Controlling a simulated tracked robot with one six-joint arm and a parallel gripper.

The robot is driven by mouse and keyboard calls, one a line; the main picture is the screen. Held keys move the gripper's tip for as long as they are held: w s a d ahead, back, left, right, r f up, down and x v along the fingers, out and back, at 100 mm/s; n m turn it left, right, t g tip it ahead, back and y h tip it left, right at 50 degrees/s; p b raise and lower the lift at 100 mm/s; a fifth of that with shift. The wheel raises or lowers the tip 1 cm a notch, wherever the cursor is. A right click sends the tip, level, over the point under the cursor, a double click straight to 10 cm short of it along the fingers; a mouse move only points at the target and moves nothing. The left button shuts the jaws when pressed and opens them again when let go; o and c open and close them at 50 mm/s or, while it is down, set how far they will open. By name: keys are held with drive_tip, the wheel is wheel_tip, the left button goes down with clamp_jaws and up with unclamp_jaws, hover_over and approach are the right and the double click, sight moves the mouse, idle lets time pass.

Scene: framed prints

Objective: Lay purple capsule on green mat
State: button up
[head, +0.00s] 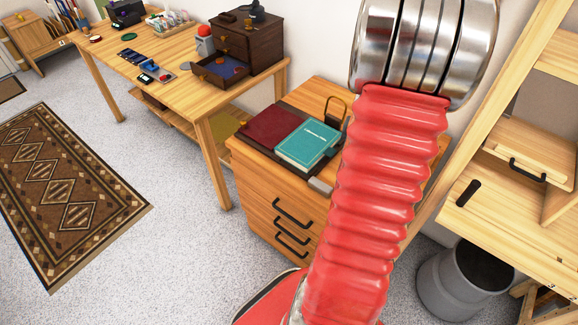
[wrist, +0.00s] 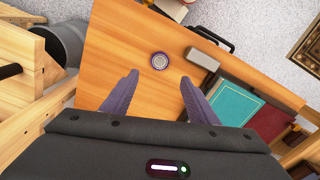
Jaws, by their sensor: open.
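A small round thing with a purple rim and a grey top, which looks like the purple capsule (wrist: 159,61), sits on the wooden drawer cabinet top in the wrist view. My gripper (wrist: 158,90) is open and empty above that top, its two purple-grey fingers apart. The capsule shows just beyond the fingertips, roughly midway between them, and nothing is held. In the head view my red arm hides the capsule and gripper. A small dark green disc (head: 96,38) lies on the far desk; I cannot tell whether it is the green mat.
A teal book (head: 308,145) and a dark red book (head: 270,125) lie on the drawer cabinet (head: 250,165). A grey block (wrist: 203,59) sits right of the capsule. The long desk (head: 155,87) holds a dark drawer box (head: 247,40). A grey bin (head: 440,285) stands right.

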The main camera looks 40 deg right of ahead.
drive_tip(key=w+a+r+n+t, duration=0.1)
drive_tip(key=w+a+r+n, duration=0.1)
drive_tip(key=w+a+r, duration=0.3)
drive_tip(key=w+a+r+n+h, duration=0.15)
drive_tip(key=a+r, duration=0.25)
drive_tip(key=a, duration=0.4)
drive_tip(key=w+a+r+n+t, duration=0.1)
drive_tip(key=w+a+r+n, duration=0.1)
drive_tip(key=w+a+r, duration=0.3)
drive_tip(key=s+a+r+n+t, duration=0.1)
drive_tip(key=s+a+r+n, duration=0.2)
drive_tip(key=a, duration=0.8)
drive_tip(key=s+a+r+n+t+y, duration=0.1)
drive_tip(key=s+a+r+n+t, duration=0.1)
drive_tip(key=a, duration=0.9)
drive_tip(key=shift+s+r+n+t, duration=0.3)
drive_tip(key=shift+s+r+n, duration=0.5)
drive_tip(key=shift+s+n, duration=0.35)
drive_tip(key=shift+o, duration=0.5)
drive_tip(key=shift+w+y, duration=0.1)
drive_tip(key=shift+y, duration=0.15)
